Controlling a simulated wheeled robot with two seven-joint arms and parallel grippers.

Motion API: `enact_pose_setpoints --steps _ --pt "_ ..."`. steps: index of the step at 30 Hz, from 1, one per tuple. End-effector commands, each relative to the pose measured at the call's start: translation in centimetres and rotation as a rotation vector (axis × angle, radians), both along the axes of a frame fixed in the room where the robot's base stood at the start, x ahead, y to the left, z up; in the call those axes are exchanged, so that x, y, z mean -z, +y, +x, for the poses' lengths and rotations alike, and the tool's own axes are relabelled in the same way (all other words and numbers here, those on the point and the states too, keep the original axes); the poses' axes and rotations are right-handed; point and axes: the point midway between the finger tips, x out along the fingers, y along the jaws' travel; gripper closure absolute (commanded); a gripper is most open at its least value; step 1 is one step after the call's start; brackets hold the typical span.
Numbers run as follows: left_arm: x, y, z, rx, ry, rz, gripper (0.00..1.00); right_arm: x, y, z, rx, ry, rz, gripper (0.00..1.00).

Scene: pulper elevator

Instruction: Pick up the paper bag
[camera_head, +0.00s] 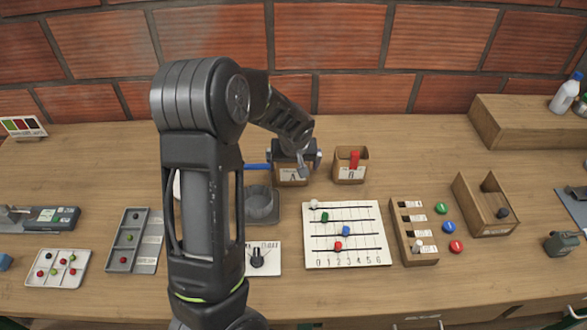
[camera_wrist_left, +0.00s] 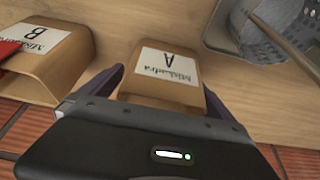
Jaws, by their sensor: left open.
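A brown, paper-like open container labelled A (camera_head: 291,178) stands near the back of the table, below the brick wall. It also shows in the left wrist view (camera_wrist_left: 180,95), with its white label facing up in the picture. A similar brown container labelled B (camera_head: 350,172) stands to its right with a red item in it; it also shows in the left wrist view (camera_wrist_left: 62,75). My left gripper (camera_head: 294,158) is open, with one finger on each side of container A (camera_wrist_left: 162,82). I cannot tell whether the fingers touch it. My right gripper is not in view.
A grey cup-like holder (camera_head: 262,206) stands left of container A, with a blue rod behind it. A numbered board (camera_head: 372,254) with coloured pieces lies in front. A wooden step (camera_head: 500,130) is at the back right. Bare table lies right of container B.

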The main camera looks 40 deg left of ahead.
Motion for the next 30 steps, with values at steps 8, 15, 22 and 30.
enact_pose_setpoints --steps 8,15,22,30 --pt "-0.01 0.01 -0.01 0.000 0.000 0.000 0.12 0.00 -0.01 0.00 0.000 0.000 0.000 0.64" --pt "-0.01 0.00 0.00 0.000 0.000 0.000 0.32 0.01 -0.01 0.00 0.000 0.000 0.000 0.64" --pt "-0.01 0.00 0.00 0.000 0.000 0.000 0.51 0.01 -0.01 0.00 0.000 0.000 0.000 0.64" --pt "-0.05 0.00 0.03 0.000 -0.001 0.000 0.64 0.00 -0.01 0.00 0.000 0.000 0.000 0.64"
